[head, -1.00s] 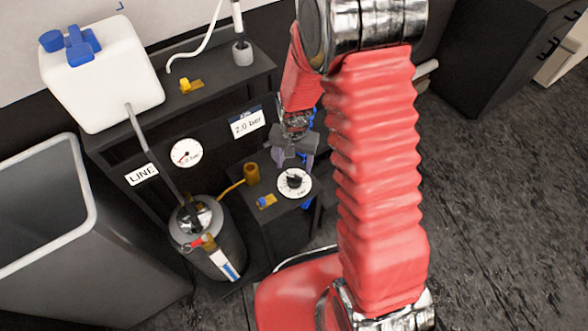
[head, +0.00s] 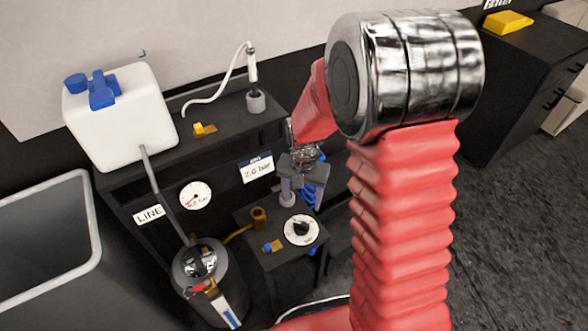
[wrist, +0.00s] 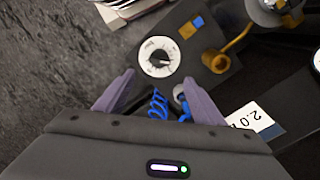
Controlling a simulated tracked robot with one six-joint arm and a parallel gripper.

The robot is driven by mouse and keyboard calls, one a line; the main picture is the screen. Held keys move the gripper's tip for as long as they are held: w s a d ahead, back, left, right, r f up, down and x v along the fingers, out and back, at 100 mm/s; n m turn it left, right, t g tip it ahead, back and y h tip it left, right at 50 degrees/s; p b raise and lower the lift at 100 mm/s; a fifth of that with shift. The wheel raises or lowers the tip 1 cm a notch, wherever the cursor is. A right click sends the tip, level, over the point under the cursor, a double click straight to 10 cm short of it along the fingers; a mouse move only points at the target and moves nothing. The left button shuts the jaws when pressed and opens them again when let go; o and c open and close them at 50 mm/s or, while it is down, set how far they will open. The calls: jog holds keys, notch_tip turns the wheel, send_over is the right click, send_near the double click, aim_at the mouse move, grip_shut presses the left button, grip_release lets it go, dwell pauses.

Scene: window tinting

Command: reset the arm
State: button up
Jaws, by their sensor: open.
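My gripper (head: 303,192) is above the small dark stand with the dial, near the back bench. Its two purple-grey fingers are spread apart. In the wrist view the gripper (wrist: 157,98) also shows open, with a blue coiled cord (wrist: 158,104) and part of a dark fitting seen between and beyond the fingers. I see nothing clamped between them. The white dial (head: 302,230) with a black knob sits on top of the stand, just in front of the gripper; it also shows in the wrist view (wrist: 159,57). My red arm covers part of the right side of the head view.
A white jug (head: 120,118) with blue caps and a pressure gauge (head: 196,195) are at the left bench. A dark pressure tank (head: 207,270) stands below. A grey bin (head: 45,250) is at lower left, a black cabinet (head: 520,85) at right. Floor at right is clear.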

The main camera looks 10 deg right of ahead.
jog(key=s+r+n+t, duration=0.2)
jog(key=s+r+n, duration=0.1)
jog(key=s+r, duration=0.6)
jog(key=s+r+n+t, duration=0.3)
jog(key=s+r, duration=0.6)
jog(key=r, duration=0.8)
jog(key=shift+s+d+r+t, duration=0.15)
jog(key=shift+d+r+t, duration=0.15)
